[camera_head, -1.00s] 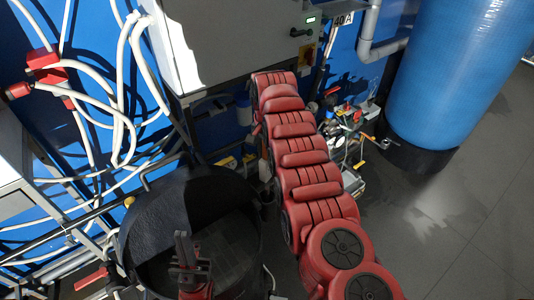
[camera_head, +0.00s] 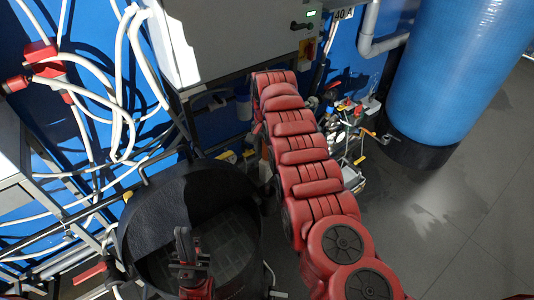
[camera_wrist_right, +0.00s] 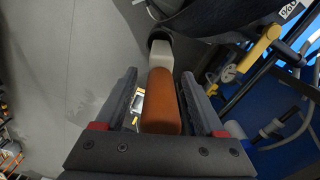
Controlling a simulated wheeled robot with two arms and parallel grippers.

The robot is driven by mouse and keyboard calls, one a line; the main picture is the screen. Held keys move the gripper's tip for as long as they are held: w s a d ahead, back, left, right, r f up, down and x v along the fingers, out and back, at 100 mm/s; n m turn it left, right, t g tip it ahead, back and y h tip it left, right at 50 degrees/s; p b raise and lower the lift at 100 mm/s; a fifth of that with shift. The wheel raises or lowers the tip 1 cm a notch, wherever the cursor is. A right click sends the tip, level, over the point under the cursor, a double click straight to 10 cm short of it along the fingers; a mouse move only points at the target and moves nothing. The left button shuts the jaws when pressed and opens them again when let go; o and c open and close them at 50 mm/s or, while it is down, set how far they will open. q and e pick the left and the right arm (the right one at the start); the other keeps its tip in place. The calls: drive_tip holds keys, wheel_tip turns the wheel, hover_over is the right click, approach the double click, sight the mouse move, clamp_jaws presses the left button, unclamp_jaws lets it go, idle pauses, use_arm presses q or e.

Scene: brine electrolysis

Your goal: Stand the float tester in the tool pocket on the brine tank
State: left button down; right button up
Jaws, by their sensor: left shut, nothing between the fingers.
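The float tester, with an orange handle (camera_wrist_right: 160,103) and a pale section, shows in the right wrist view. Its far end meets a dark ring-like holder (camera_wrist_right: 158,36), which looks like the tool pocket; how deep it sits is hidden. My right gripper (camera_wrist_right: 159,75) has a finger on each side of the handle, with narrow gaps showing, so it looks open. In the head view the right gripper is hidden beyond my red arm. My left gripper (camera_head: 188,255) is shut and empty, in front of a black round tank (camera_head: 152,212), apparently the brine tank.
A blue cylinder tank (camera_head: 452,70) stands at the right. A grey cabinet (camera_head: 225,35) hangs at the back. White hoses (camera_head: 120,95) cover the left wall. Small fittings (camera_head: 352,120) crowd the floor behind my right arm. Grey floor at right is clear.

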drive_tip(key=shift+r+b, duration=0.45)
drive_tip(key=shift+r, duration=0.05)
wheel_tip(320, 180, up, 5)
drive_tip(key=b, duration=0.2)
drive_tip(key=shift+w+d+b, duration=0.1)
drive_tip(key=shift+b, duration=0.25)
drive_tip(key=r+p, duration=0.9)
drive_tip(key=r, duration=0.1)
drive_tip(key=shift+s+r, duration=0.1)
drive_tip(key=shift+s, duration=0.1)
drive_tip(key=shift+w+r+p, duration=0.1)
drive_tip(key=shift+r+p, duration=0.5)
drive_tip(key=shift+p, duration=0.25)
